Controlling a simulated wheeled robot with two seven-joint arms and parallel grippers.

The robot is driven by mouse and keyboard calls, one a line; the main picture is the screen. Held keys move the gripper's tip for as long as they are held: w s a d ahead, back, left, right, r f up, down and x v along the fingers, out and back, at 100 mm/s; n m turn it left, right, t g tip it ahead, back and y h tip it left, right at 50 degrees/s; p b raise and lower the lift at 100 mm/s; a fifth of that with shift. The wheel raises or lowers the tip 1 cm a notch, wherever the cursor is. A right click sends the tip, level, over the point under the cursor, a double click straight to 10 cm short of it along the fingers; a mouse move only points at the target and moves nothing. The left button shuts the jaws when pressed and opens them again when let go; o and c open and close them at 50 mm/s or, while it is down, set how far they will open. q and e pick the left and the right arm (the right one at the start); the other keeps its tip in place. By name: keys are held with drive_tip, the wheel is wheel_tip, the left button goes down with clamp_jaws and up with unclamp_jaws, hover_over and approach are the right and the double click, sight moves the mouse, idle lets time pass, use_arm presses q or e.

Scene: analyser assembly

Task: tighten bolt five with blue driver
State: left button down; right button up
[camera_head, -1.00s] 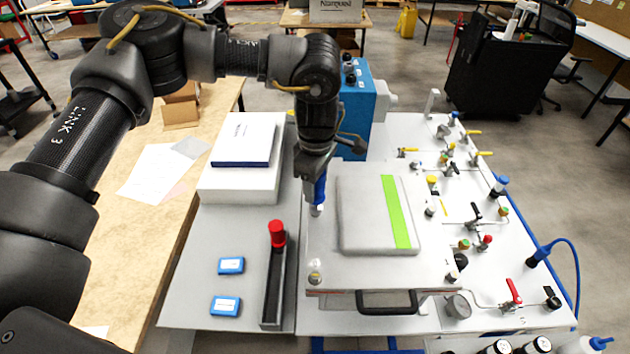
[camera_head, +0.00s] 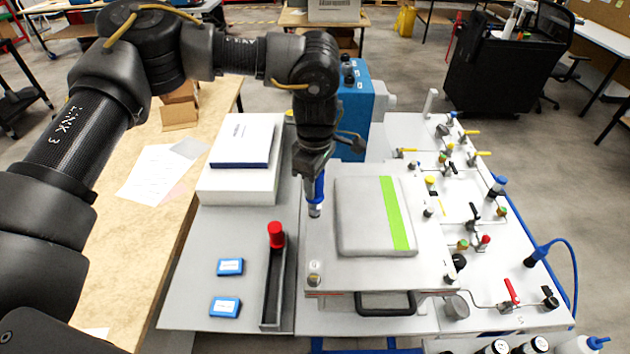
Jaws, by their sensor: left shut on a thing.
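My left gripper (camera_head: 316,172) is shut on the blue driver (camera_head: 319,190). The driver points down, with its silver tip over the left edge of the white analyser plate (camera_head: 325,255). I cannot tell whether the tip touches the plate. A bolt (camera_head: 314,267) shows at the plate's front left corner, apart from the driver. I cannot read which bolt is number five, and any bolt under the driver is hidden. My right gripper is not in view.
A grey pad with a green stripe (camera_head: 395,215) lies on the plate. A red-handled driver (camera_head: 276,236) stands in a dark holder (camera_head: 273,300) to the left. Two small blue boxes (camera_head: 229,267) lie nearby. A blue unit (camera_head: 354,105) stands behind. Valves (camera_head: 473,212) crowd the right side.

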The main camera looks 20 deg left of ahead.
use_arm(q)
wheel_tip(320, 180, up, 2)
drive_tip(key=shift+s+r+p, duration=0.1)
drive_tip(key=shift+s+p, duration=0.05)
drive_tip(key=shift+p, duration=0.3)
drive_tip(key=shift+r+p, duration=0.45)
drive_tip(key=shift+r, duration=0.1)
drive_tip(key=shift+r+p, duration=0.65)
drive_tip(key=shift+r, duration=0.35)
drive_tip(key=shift+f, duration=0.1)
idle(1.4)
